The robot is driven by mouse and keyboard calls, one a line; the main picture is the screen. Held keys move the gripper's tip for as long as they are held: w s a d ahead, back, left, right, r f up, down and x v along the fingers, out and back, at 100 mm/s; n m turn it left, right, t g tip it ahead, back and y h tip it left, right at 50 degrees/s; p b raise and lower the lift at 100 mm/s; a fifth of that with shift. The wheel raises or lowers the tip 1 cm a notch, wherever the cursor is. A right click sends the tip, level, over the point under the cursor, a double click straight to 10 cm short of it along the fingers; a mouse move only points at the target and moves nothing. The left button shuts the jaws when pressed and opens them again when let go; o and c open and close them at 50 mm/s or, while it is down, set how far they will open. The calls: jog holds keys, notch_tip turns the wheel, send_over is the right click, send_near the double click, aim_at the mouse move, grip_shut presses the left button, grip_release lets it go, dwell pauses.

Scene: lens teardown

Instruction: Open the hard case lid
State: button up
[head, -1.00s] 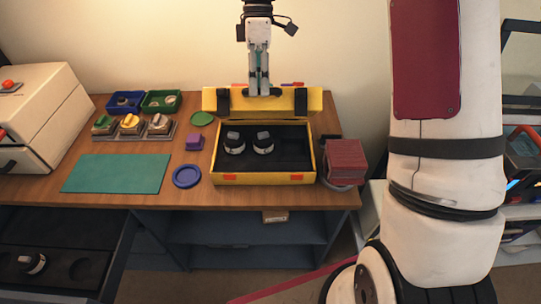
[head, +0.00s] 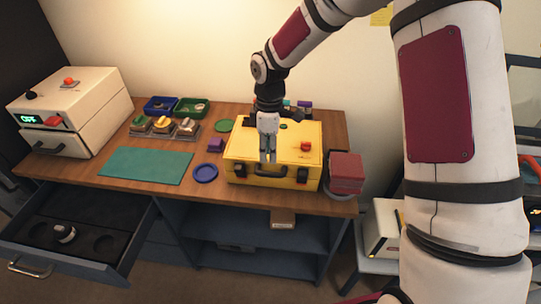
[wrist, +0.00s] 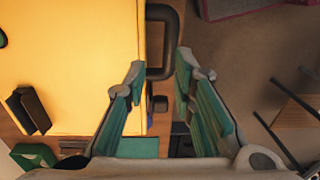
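The yellow hard case (head: 276,178) stands on the wooden table with its lid (head: 250,145) down. Its contents are hidden. A dark carry handle (head: 268,170) is on the front face, between two black latches, one at the left (head: 239,170) and one at the right (head: 302,174). My gripper (head: 268,159) is over the lid's front edge, near the handle. In the wrist view my gripper (wrist: 160,72) has its fingers apart with nothing between the tips. The handle (wrist: 173,45) lies just beyond the fingertips; I cannot tell whether they touch it.
A dark red block (head: 346,168) is right of the case. A blue round dish (head: 205,173), purple block (head: 215,145) and teal mat (head: 147,166) are to the left. An open drawer (head: 70,235) juts out at the lower left. A white machine (head: 75,110) stands farther left.

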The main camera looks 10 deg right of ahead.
jog(key=shift+s+f, duration=0.1)
jog(key=shift+f, duration=0.2)
jog(key=shift+r, duration=0.15)
